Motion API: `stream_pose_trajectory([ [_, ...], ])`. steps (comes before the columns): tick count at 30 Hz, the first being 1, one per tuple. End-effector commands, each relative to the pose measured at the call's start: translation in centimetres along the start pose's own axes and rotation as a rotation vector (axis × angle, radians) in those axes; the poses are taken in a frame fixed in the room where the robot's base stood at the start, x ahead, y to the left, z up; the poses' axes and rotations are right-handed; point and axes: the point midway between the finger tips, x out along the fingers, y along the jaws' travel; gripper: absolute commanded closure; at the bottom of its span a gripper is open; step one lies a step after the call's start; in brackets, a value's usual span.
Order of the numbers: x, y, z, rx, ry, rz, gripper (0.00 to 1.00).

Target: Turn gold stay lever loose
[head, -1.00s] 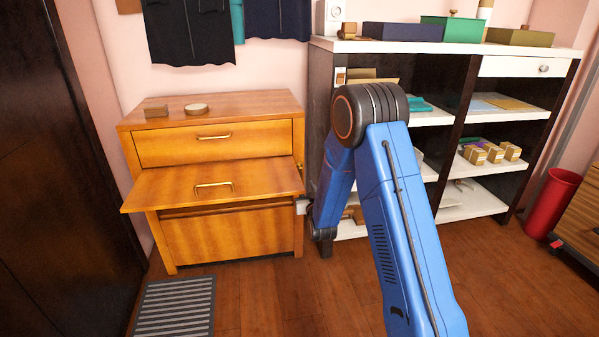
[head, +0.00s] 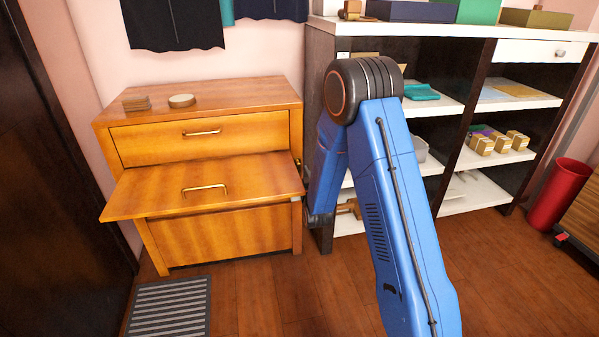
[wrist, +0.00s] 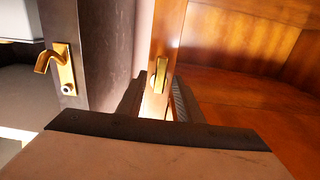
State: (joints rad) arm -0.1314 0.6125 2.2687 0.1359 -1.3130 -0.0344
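The wooden cabinet (head: 215,235) has its hinged front flap (head: 150,192) lowered, sticking out like a shelf. In the wrist view a gold lever (wrist: 160,75) stands upright on the narrow wooden edge, taken to be the stay lever. A small gold piece also shows in the head view at the cabinet's right side (head: 298,164). My gripper (wrist: 158,105) has its dark fingers apart, one on each side of the wooden edge, with the lever just beyond and between them. Contact cannot be told. In the head view my arm mostly hides the gripper.
A dark-sided shelf unit (head: 318,80) stands close on the right, leaving a narrow gap beside the cabinet. A gold hook (wrist: 55,66) is mounted on a dark upright at left in the wrist view. A floor grille (head: 168,307) and red bin (head: 560,190) stand apart.

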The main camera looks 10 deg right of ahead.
Motion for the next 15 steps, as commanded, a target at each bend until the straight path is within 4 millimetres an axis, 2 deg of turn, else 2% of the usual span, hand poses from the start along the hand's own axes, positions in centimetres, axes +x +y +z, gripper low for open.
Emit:
stream_pose_trajectory([
  [4,0.0,0.0,0.01,0.0,0.0,0.0,0.7],
  [8,0.0,0.0,0.01,0.0,0.0,0.0,1.0],
  [15,0.01,0.02,0.02,-0.006,0.0,0.0,1.0],
])
